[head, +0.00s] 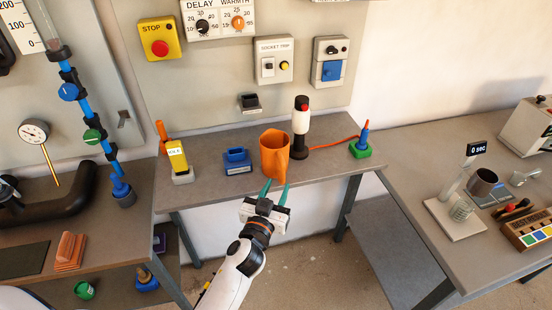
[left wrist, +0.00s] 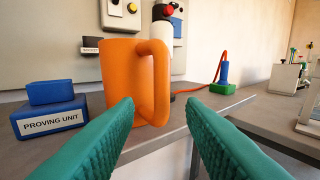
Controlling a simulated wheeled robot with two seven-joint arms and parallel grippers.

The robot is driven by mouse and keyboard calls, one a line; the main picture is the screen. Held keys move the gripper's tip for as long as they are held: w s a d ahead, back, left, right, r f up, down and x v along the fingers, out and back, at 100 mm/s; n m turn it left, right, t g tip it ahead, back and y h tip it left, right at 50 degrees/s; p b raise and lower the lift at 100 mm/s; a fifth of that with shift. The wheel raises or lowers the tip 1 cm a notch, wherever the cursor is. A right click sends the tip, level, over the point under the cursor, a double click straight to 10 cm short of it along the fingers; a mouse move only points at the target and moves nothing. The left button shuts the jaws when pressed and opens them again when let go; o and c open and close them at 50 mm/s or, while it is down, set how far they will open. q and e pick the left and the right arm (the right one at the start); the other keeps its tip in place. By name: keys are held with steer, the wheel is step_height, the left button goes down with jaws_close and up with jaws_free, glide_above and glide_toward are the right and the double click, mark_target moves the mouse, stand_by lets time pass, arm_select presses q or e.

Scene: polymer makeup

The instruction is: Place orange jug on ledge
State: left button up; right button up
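The orange jug (head: 274,152) stands upright on the grey middle bench (head: 218,183), near its front edge. In the left wrist view the jug (left wrist: 120,80) shows large, with its handle (left wrist: 161,85) turned towards my fingers. My left gripper (head: 273,191) is open, just in front of the jug. In the left wrist view its green fingertips (left wrist: 160,108) are spread, with the handle beyond the gap between them and nothing visibly held. I cannot tell which surface is the ledge; a small dark bracket (head: 249,102) is on the wall panel behind the jug. My right gripper is not in view.
A blue proving unit (head: 237,161) stands left of the jug, with a yellow tester (head: 177,157) farther left. A white and black post with a red top (head: 301,125) stands close right. Beyond it is a green and blue tool (head: 361,145) with an orange cord.

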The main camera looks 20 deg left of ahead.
mark_target(282, 179)
arm_select(q)
steer(key=shift+w+r, duration=0.15)
steer(key=shift+w, duration=0.3)
steer(key=w+p, duration=0.1)
steer(key=w, duration=0.3)
steer(key=shift+w, duration=0.2)
steer(key=shift+d, duration=0.1)
jaws_close()
